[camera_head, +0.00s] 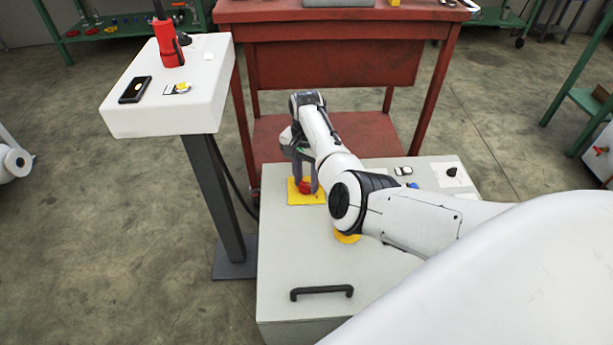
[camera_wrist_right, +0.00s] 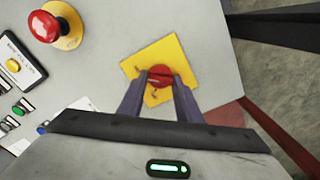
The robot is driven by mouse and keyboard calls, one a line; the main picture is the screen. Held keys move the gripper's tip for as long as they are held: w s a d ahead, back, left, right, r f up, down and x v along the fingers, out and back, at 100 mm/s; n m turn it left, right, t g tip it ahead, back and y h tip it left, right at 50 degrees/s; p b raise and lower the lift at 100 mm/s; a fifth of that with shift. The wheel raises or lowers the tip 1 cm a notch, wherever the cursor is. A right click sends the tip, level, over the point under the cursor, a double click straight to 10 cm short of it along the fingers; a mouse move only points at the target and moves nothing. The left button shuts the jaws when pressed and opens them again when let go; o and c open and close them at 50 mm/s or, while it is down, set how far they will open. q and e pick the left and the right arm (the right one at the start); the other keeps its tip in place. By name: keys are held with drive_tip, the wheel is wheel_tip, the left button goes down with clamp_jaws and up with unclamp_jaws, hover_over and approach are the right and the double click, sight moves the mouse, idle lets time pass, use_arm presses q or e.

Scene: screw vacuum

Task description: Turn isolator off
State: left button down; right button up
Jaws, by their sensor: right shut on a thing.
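The isolator is a red rotary knob (camera_wrist_right: 160,76) on a square yellow plate (camera_wrist_right: 176,54), on the grey cabinet's top panel. In the head view the red knob (camera_head: 305,187) and yellow plate (camera_head: 294,197) show at the cabinet's far left corner. My right gripper (camera_wrist_right: 160,84) is shut on the red knob, with a finger on each side of it. In the head view the right gripper (camera_head: 305,182) points down onto the plate, and the arm reaches in from the right. The fingers partly cover the knob. My left gripper is not in view.
A red emergency button (camera_wrist_right: 57,22) on a yellow disc, a black-framed yellow lamp (camera_wrist_right: 14,64) and small green buttons (camera_wrist_right: 18,107) share the panel. A white pedestal (camera_head: 150,115) holds a red tool (camera_head: 168,45). A red workbench (camera_head: 335,60) stands behind. The cabinet has a black handle (camera_head: 322,292).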

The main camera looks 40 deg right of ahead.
drive_tip(key=shift+r+n+p, duration=0.25)
drive_tip(key=shift+n+p, duration=0.1)
drive_tip(key=shift+n, duration=0.05)
drive_tip(key=shift+n+p, duration=0.6)
drive_tip(key=shift+n, duration=0.4)
drive_tip(key=n+p, duration=0.1)
drive_tip(key=n, duration=0.4)
drive_tip(key=shift+f+p, duration=0.15)
drive_tip(key=shift+p, duration=0.25)
drive_tip(key=shift+n, duration=1)
drive_tip(key=n, duration=0.2)
drive_tip(key=shift+w+n+p, duration=0.1)
drive_tip(key=shift+n+p, duration=0.2)
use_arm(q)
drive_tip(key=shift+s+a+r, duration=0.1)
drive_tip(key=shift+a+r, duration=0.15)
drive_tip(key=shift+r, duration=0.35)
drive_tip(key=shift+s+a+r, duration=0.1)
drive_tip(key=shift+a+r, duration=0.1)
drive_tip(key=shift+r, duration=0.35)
use_arm(e)
drive_tip(key=shift+a+n, duration=0.15)
drive_tip(key=shift+n, duration=1.75)
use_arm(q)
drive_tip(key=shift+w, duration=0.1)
use_arm(e)
drive_tip(key=o, duration=1)
drive_tip(key=shift+o, duration=0.2)
